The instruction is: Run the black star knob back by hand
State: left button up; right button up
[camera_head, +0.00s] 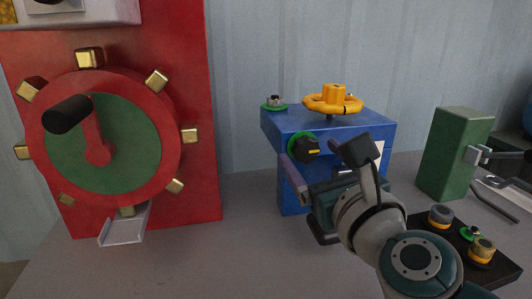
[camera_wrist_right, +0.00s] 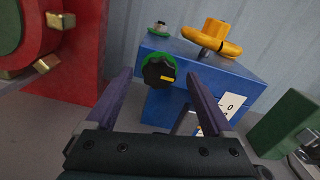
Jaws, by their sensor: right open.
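The black star knob (camera_head: 305,148) sits on a green disc on the front face of the blue box (camera_head: 295,193), with a yellow mark on it. In the right wrist view the knob (camera_wrist_right: 158,72) shows between the two finger tips, its yellow mark pointing right. My right gripper (camera_head: 318,163) is open in front of the box, one purple finger on each side of the knob. I cannot tell whether either finger touches it. My left gripper is not in view.
A yellow handwheel (camera_head: 333,100) and a small grey knob (camera_head: 274,101) on a green disc top the blue box. A red panel with a large cranked wheel (camera_head: 165,145) stands left. A green block (camera_head: 452,155) and a black knob plate (camera_head: 500,265) are right.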

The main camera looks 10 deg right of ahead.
jog(key=shift+w, duration=0.8)
jog(key=shift+c, duration=0.4)
jog(key=c, duration=1.3)
jog(key=shift+n, duration=0.4)
